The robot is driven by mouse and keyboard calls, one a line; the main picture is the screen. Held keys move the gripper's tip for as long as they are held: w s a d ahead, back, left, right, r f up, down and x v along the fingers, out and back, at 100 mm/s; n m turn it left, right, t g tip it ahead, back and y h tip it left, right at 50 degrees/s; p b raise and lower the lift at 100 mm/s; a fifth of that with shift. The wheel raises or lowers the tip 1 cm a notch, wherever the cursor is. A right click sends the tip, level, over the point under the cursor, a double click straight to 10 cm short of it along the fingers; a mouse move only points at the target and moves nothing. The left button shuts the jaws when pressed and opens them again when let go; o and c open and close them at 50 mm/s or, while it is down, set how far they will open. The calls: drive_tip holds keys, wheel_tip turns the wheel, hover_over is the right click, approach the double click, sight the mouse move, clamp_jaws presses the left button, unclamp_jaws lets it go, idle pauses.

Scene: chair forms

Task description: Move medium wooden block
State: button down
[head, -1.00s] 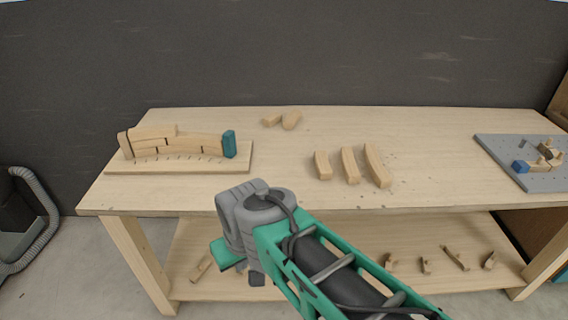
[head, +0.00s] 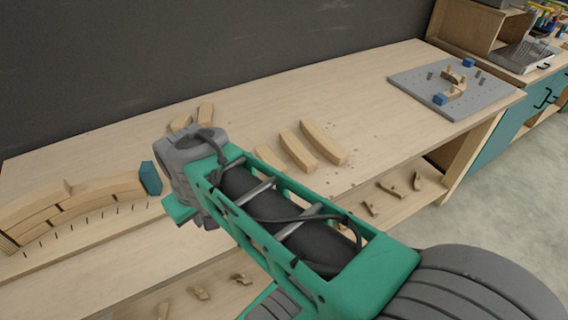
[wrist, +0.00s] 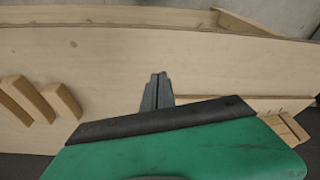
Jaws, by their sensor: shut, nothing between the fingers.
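Three curved wooden blocks lie side by side on the tabletop, apart from one another. The medium wooden block (head: 297,150) is between a shorter block (head: 268,157) and a longer block (head: 324,142). In the wrist view, the medium block (wrist: 27,98) is at the left, between the short block (wrist: 62,100) and the long block (wrist: 12,110), which is cut by the frame edge. My gripper (wrist: 157,78) is shut and empty above the table, to the right of the blocks in that view. In the head view my arm hides its fingertips.
A board (head: 75,238) with stacked curved blocks and a teal end block (head: 150,178) stands at the left. Two small blocks (head: 205,113) lie behind my wrist. A grey pegboard (head: 470,100) is at the far right. Loose pieces lie on the lower shelf.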

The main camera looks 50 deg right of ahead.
drive_tip(key=w+d+r+m+g, duration=0.1)
drive_tip(key=d+r+m+g, duration=0.1)
drive_tip(key=d, duration=1)
drive_tip(key=m+g+p, duration=0.1)
approach(283, 173)
drive_tip(key=s+a+r, duration=0.2)
drive_tip(key=s, duration=0.3)
drive_tip(key=f, duration=0.6)
drive_tip(key=f+p, duration=0.1)
drive_tip(key=f, duration=0.2)
drive_tip(key=shift+s+a+f, duration=0.1)
drive_tip(key=shift+a+f, duration=0.15)
drive_tip(key=w, duration=0.1)
drive_tip(key=w+d+p, duration=0.1)
drive_tip(key=w, duration=0.1)
drive_tip(key=shift+w+d+f, duration=0.1)
drive_tip(key=shift+w+f, duration=0.1)
drive_tip(key=shift+w, duration=0.3)
